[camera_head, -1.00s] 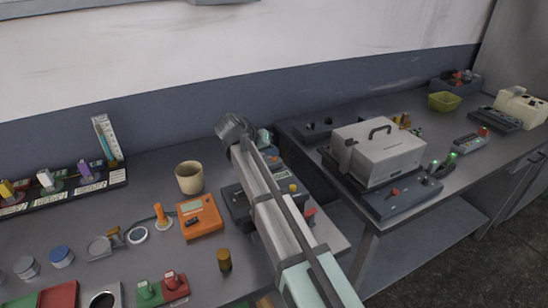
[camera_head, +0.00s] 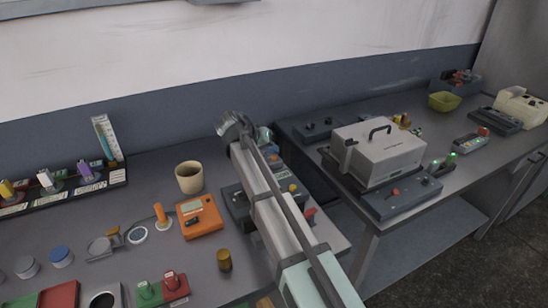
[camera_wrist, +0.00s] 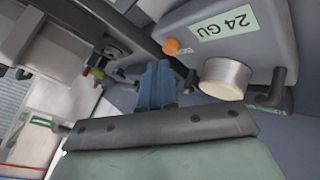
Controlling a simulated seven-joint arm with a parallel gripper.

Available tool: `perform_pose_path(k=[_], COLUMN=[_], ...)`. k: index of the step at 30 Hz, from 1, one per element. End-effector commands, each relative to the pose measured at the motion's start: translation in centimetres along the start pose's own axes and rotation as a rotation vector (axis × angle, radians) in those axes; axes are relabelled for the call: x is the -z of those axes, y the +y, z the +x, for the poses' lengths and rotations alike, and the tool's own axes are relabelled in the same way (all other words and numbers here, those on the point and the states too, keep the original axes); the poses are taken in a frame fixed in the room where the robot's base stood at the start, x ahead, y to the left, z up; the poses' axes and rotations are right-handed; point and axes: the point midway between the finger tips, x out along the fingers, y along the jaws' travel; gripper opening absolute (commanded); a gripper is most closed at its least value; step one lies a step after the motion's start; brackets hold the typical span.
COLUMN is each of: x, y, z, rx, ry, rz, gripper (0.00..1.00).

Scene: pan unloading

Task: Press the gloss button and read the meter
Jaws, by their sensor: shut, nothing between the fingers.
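In the wrist view, a grey device has a pale green display (camera_wrist: 224,23) reading "24 GU", upside down in the picture. An orange button (camera_wrist: 171,46) sits on the device beside the display, and a cream round part (camera_wrist: 224,78) sticks out from its near edge. My gripper (camera_wrist: 156,68) shows as blue fingers, shut and empty, pointing toward the device. The tips appear close below the orange button, but I cannot tell whether they touch anything. In the head view, my arm covers much of the equipment beneath it, and my fingers are hidden.
In the head view, an orange meter box (camera_head: 199,217), a beige cup (camera_head: 189,177) and a brown cylinder (camera_head: 224,260) stand left of my arm. A grey lidded machine (camera_head: 380,150) stands on the right bench. A gap separates the two benches.

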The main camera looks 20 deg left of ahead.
Motion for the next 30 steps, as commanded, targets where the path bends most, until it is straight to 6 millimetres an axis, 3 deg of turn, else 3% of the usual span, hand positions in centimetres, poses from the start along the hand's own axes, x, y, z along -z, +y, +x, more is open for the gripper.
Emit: perform_pose_path(k=[17, 30], x=[0.4, 2.1], y=[0.4, 2.0], z=[-0.6, -2.8], rx=[0.0, 0.0], ry=[0.0, 0.001], rz=[-0.001, 0.0], gripper=[0.0, 0.0])
